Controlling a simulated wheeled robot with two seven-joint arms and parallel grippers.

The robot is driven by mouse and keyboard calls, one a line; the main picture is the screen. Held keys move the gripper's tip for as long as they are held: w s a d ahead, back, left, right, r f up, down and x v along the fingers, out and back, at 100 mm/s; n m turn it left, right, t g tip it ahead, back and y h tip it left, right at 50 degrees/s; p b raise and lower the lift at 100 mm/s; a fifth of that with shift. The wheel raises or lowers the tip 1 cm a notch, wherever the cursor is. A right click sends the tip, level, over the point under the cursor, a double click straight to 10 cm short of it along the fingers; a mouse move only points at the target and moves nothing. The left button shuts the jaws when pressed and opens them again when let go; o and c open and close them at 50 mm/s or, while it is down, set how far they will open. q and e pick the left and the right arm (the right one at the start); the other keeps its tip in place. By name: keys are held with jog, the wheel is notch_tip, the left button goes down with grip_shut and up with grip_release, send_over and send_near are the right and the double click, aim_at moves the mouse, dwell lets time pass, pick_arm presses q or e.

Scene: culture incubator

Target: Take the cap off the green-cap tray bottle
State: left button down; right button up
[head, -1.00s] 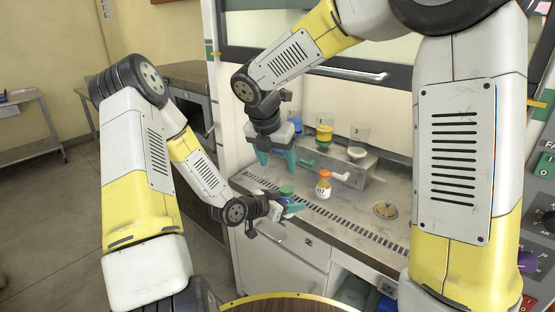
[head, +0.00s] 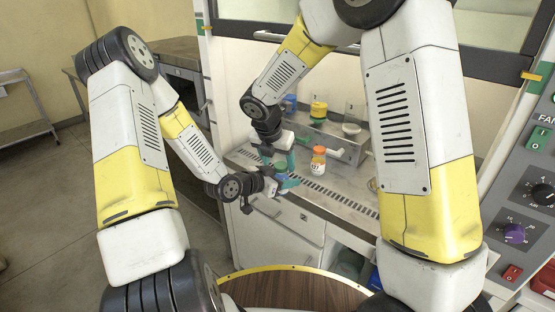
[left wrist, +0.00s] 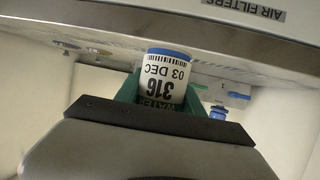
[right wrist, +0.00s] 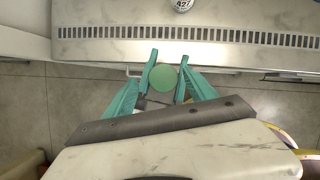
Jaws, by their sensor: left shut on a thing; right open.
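The green-cap bottle (head: 281,178) is held in front of the bench. The left wrist view shows its white label (left wrist: 162,82), upside down, reading 316, 03 DEC and WATER, with a blue band beyond it. My left gripper (head: 272,184) is shut on the bottle's body. My right gripper (head: 279,160) is open and points down from above. In the right wrist view the round green cap (right wrist: 164,77) lies between its two teal fingers (right wrist: 168,62), with a small gap visible at the sides.
An orange-capped bottle (head: 318,162) stands on the bench just right of the grippers. Behind it a metal stand (head: 345,148) carries blue, yellow and white containers. A slotted grille (head: 330,195) runs along the bench front. A round wooden tabletop (head: 290,290) lies near me.

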aim_at(278, 166)
jog(key=shift+c, duration=0.3)
grip_shut()
jog(key=shift+r, duration=0.25)
jog(key=shift+r, duration=0.9)
jog(key=shift+r, duration=2)
